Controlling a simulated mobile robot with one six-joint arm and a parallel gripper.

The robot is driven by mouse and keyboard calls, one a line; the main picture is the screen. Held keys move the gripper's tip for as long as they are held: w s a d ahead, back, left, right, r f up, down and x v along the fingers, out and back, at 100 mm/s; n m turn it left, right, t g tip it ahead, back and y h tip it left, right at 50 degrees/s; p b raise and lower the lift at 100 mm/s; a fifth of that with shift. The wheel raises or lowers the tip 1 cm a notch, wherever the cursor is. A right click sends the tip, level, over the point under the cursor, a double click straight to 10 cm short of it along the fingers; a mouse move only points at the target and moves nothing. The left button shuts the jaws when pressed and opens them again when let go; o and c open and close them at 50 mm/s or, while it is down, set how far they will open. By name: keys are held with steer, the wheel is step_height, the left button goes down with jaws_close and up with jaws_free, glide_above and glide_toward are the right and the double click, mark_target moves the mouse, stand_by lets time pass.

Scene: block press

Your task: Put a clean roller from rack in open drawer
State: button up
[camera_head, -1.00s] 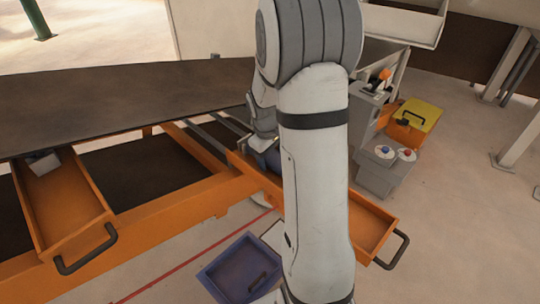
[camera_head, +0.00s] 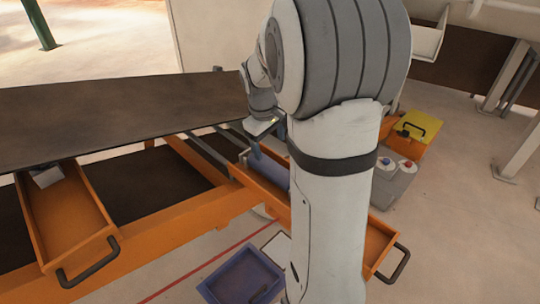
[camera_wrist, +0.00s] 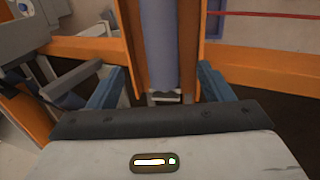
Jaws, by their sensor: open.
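A blue-grey roller (camera_wrist: 158,45) lies lengthwise in an open orange drawer (camera_wrist: 191,40) in the wrist view. In the head view the roller (camera_head: 271,170) shows partly in the right-hand drawer (camera_head: 381,243), behind my arm. My gripper (camera_wrist: 160,70) is open, its two blue-grey fingers spread left and right of the drawer walls in the picture. Nothing shows held between them. In the head view my arm hides part of the gripper and drawer. No rack can be made out clearly.
Another open orange drawer (camera_head: 72,222) at the left holds a grey piece (camera_head: 46,177). A blue bin (camera_head: 240,274) stands on the floor. A grey button box (camera_head: 393,184) and a yellow-topped orange box (camera_head: 418,128) stand at the right. A dark tabletop (camera_head: 110,115) spans the left.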

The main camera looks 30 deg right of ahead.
steer(key=s+a+r+m+t+y, duration=0.1)
steer(key=s+a+r+m, duration=0.1)
steer(key=s+a, duration=0.4)
steer(key=s+a+r+m+t, duration=0.1)
steer(key=s+a+r, duration=0.1)
steer(key=s+a, duration=0.5)
steer(key=s, duration=0.5)
steer(key=shift+s+m+y, duration=0.4)
